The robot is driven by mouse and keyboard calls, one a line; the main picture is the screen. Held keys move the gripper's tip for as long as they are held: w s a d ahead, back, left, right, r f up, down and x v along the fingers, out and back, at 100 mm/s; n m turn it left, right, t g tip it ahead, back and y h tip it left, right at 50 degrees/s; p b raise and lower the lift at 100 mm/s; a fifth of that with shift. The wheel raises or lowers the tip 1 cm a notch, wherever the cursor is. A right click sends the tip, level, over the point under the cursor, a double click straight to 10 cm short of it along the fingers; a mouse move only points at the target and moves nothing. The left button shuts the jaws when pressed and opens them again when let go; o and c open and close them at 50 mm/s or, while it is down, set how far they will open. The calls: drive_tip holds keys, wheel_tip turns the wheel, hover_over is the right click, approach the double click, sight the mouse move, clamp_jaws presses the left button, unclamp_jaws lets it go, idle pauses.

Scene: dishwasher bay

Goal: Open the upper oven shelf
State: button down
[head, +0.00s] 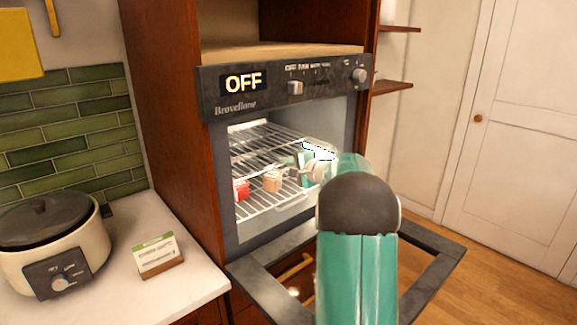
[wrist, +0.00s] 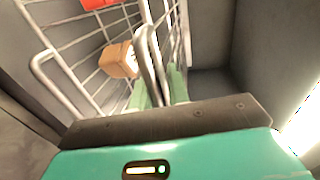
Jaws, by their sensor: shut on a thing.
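The oven (head: 222,170) stands open. Inside it, the upper oven shelf (head: 265,142) is a wire rack above a second, lower wire rack (head: 262,205). My gripper (head: 300,160) reaches into the oven at the front right of the upper shelf. In the wrist view, the green fingers of my gripper (wrist: 163,88) are closed around a bent wire loop (wrist: 148,50), which looks like part of the upper shelf. My arm hides the right part of the racks in the head view.
The oven door (head: 430,262) is folded down below the opening. A red block (head: 241,189) and a tan block (head: 272,181) appear on the lower rack. A cooker (head: 50,245) and a small card box (head: 157,256) stand on the left counter. The floor at right is clear.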

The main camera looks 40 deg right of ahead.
drive_tip(key=s+f, duration=0.1)
drive_tip(key=s, duration=3.1)
drive_tip(key=shift+s+d, duration=0.3)
drive_tip(key=shift+d, duration=0.15)
drive_tip(key=c, duration=1.5)
unclamp_jaws()
drive_tip(key=shift+r, duration=0.1)
drive_tip(key=shift+w+r, duration=0.1)
drive_tip(key=shift+r, duration=0.05)
drive_tip(key=s+r, duration=0.2)
drive_tip(key=s, duration=1.1)
drive_tip(key=shift+s+d+r, duration=0.2)
drive_tip(key=shift+s+r, duration=0.05)
drive_tip(key=shift+r, duration=0.15)
